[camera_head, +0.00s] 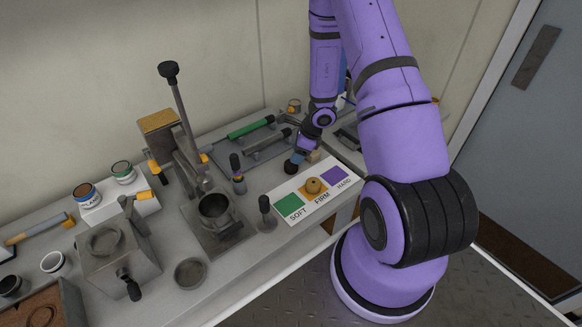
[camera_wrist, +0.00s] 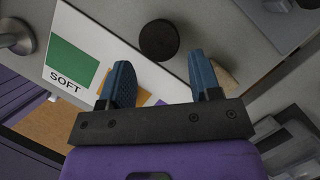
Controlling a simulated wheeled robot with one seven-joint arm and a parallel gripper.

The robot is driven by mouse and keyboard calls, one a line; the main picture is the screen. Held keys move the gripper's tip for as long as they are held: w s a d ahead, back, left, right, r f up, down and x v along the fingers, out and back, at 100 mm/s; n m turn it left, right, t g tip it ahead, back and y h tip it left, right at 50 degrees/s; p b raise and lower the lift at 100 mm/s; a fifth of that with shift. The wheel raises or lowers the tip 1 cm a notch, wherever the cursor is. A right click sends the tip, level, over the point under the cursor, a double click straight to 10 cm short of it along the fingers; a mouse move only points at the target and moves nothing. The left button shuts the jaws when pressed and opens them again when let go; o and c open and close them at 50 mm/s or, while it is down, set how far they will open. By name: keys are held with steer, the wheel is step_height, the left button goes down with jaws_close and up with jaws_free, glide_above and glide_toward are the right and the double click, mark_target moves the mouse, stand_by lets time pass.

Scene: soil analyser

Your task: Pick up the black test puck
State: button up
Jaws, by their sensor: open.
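The black test puck (camera_wrist: 158,40) is a dark round disc on the grey bench, beside the edge of the white card (camera_wrist: 62,22), in the wrist view. In the head view a dark round shape (camera_head: 290,168), which appears to be the puck, sits just below my fingers. My gripper (camera_wrist: 160,63) is open and empty. Its two blue fingers are spread, and the puck shows just beyond the tips, roughly centred between them. In the head view my gripper (camera_head: 298,157) reaches down over the bench behind the card.
The card has green SOFT (camera_head: 289,204), orange FIRM and purple HARD (camera_head: 335,176) squares. A tan block (camera_head: 313,156) stands right of my fingers. A black-knobbed tool (camera_head: 265,207) and a lever press (camera_head: 213,207) stand left.

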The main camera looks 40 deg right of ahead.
mark_target(291, 164)
steer(key=shift+x, duration=3.2)
steer(key=shift+s, duration=0.1)
steer(key=c, duration=0.7)
steer(key=shift+o, duration=0.2)
